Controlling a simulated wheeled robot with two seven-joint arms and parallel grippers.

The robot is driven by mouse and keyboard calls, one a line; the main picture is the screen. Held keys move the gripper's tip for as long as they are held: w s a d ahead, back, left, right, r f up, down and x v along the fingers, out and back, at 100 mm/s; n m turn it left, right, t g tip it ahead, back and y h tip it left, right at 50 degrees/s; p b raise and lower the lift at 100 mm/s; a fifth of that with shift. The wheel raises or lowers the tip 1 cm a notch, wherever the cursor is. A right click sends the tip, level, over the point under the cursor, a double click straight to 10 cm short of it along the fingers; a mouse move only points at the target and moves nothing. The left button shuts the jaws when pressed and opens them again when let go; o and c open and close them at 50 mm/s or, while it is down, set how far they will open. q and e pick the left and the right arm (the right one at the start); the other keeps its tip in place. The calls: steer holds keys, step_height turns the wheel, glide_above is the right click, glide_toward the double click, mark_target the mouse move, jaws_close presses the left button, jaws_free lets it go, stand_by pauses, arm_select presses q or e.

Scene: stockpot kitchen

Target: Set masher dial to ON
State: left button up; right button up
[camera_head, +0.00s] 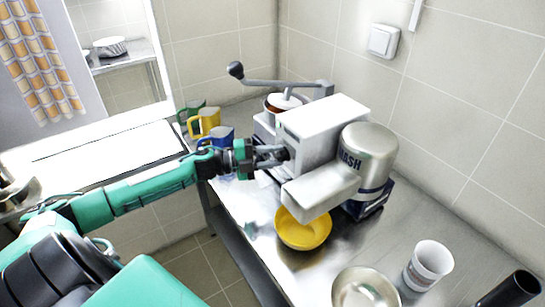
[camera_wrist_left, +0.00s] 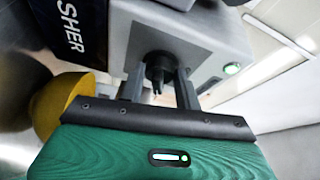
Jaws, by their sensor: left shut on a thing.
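The masher (camera_head: 325,170) is a white and grey machine with a round metal housing marked "MASH" on the steel counter. Its side panel (camera_wrist_left: 207,28) faces my left gripper, with the letters "SHER" beside it. My left gripper (camera_head: 279,155) reaches the panel from the left. In the left wrist view its two fingers stand on either side of a small dark dial (camera_wrist_left: 158,66) and are shut on it. A small green light (camera_wrist_left: 232,68) glows on the panel to the right of the dial. I cannot read the dial's setting. My right gripper is not in view.
A yellow bowl (camera_head: 303,232) sits below the masher's spout. A metal bowl (camera_head: 365,290) and white cup (camera_head: 429,264) stand at the front right. Blue (camera_head: 217,137), yellow (camera_head: 204,122) and green mugs (camera_head: 190,112) stand behind my left wrist. A lever-handled device stands behind the masher.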

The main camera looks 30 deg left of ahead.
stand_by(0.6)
arm_select(q)
steer(key=o, duration=1)
steer(key=shift+s+a, duration=0.1)
steer(key=b+v, duration=0.1)
steer(key=v, duration=0.4)
steer(key=shift+f, duration=0.15)
steer(key=b, duration=0.1)
glide_toward(273, 157)
steer(key=shift+v, duration=1.85)
steer(key=shift+a, duration=0.2)
